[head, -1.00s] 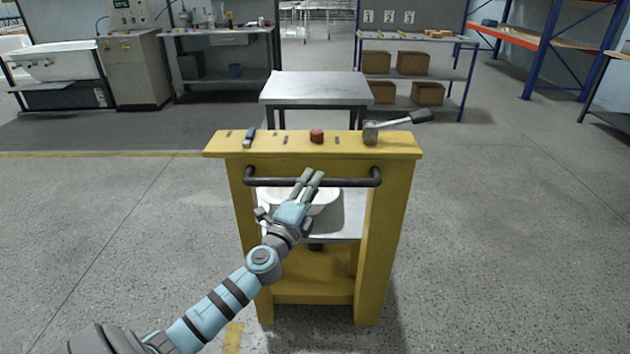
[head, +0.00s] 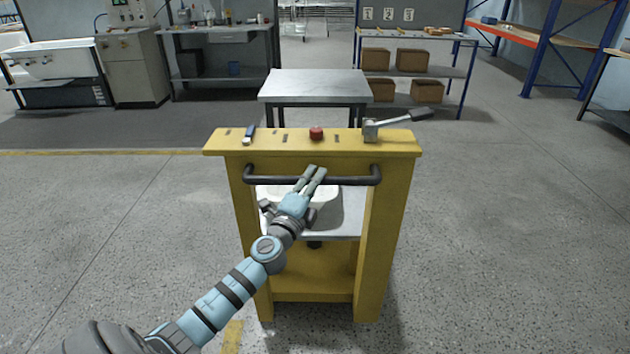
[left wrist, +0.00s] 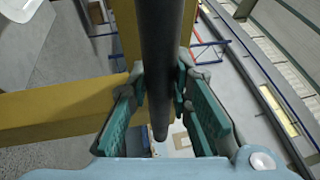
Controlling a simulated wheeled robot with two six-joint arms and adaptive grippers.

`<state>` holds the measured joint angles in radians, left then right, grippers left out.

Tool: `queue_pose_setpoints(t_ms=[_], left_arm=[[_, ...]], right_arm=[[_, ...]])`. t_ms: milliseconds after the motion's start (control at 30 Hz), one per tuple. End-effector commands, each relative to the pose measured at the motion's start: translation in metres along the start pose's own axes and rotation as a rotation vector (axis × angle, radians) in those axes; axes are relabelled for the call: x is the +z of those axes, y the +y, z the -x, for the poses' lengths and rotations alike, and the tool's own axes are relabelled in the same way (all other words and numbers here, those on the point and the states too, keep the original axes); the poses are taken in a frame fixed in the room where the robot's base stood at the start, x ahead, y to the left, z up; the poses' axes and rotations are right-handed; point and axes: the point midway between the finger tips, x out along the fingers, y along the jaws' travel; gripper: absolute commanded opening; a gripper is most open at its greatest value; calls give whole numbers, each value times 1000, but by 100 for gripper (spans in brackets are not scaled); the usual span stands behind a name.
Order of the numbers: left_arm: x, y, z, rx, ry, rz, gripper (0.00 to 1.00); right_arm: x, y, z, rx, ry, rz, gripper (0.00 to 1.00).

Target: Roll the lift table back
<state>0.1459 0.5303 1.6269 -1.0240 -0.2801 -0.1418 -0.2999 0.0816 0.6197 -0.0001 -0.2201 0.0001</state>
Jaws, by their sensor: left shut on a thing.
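The yellow lift table (head: 385,225) stands upright on the floor straight ahead. Its dark push handle (head: 345,181) runs across the front below the top panel. My left gripper (head: 312,178) is shut on the handle near its middle. In the left wrist view the handle bar (left wrist: 161,60) lies between the green finger pads of the left gripper (left wrist: 160,100). The panel bears a red button (head: 316,134), a small blue switch (head: 249,136) and a lever with a dark grip (head: 398,124). A white shell (head: 330,197) shows behind the handle, partly hidden by my arm. My right gripper is not in view.
A grey-topped bench (head: 314,86) stands just beyond the lift table. Behind are a workbench (head: 220,30), a white bathtub on a stand (head: 55,62) and shelves with cardboard boxes (head: 413,61). Open concrete floor lies left and right of the lift table.

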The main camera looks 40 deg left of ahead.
Motion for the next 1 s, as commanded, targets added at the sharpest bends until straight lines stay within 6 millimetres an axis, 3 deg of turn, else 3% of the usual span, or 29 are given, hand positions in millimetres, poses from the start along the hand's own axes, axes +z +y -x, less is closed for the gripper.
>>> queue_pose_setpoints(t_ms=[200,400,433,567,867,1000], left_arm=[[-8,0,14,5,1,1,0],[-8,-1,12,3,-1,-2,0],[-9,-2,12,2,0,-2,22],[-12,-2,11,2,6,0,40],[-14,-2,12,2,9,1,40],[-14,0,32,4,10,-2,40]], right_arm=[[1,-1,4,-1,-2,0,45],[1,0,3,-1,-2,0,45],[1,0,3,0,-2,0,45],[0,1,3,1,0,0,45],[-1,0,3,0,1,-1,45],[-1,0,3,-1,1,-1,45]])
